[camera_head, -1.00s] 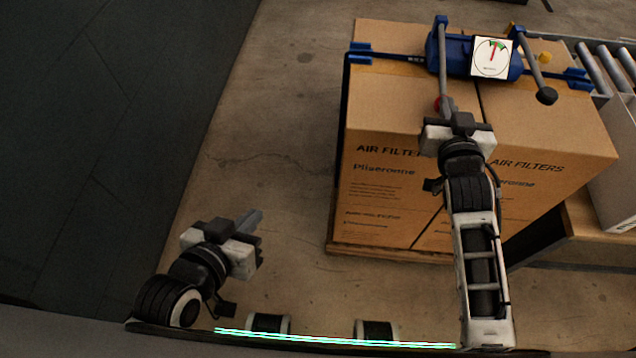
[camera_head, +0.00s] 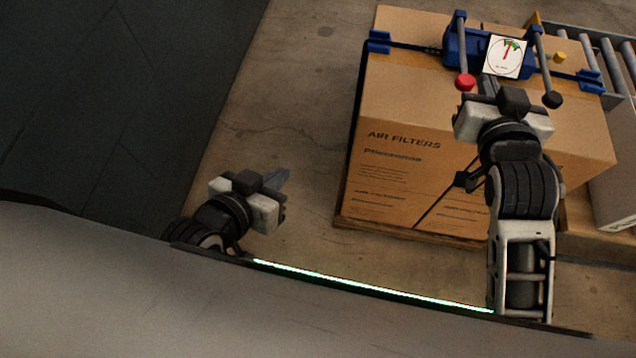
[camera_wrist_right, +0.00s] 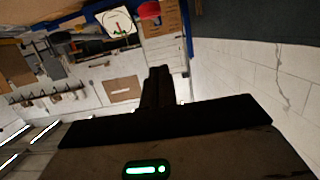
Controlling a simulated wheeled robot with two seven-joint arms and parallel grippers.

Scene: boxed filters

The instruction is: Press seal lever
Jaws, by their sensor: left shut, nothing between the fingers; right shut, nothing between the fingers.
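A blue strapping tool (camera_head: 455,45) with a white dial gauge (camera_head: 505,57) sits on top of the cardboard box. One lever has a red knob (camera_head: 464,82), the other a black knob (camera_head: 551,99); both lean toward me. Which is the seal lever is not labelled. My right gripper (camera_head: 488,86) is shut and empty, between the two knobs and nearer the red one; contact cannot be told. In the right wrist view its fingers (camera_wrist_right: 158,86) are dark, with the gauge (camera_wrist_right: 118,22) and red knob (camera_wrist_right: 149,10) beyond them. My left gripper (camera_head: 276,180) is shut and empty, left of the box.
The large air filters box (camera_head: 405,165) stands on a wooden base, with a blue strap across its top. A roller conveyor (camera_head: 607,70) is behind at right. Floor (camera_head: 290,110) left of the box is clear.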

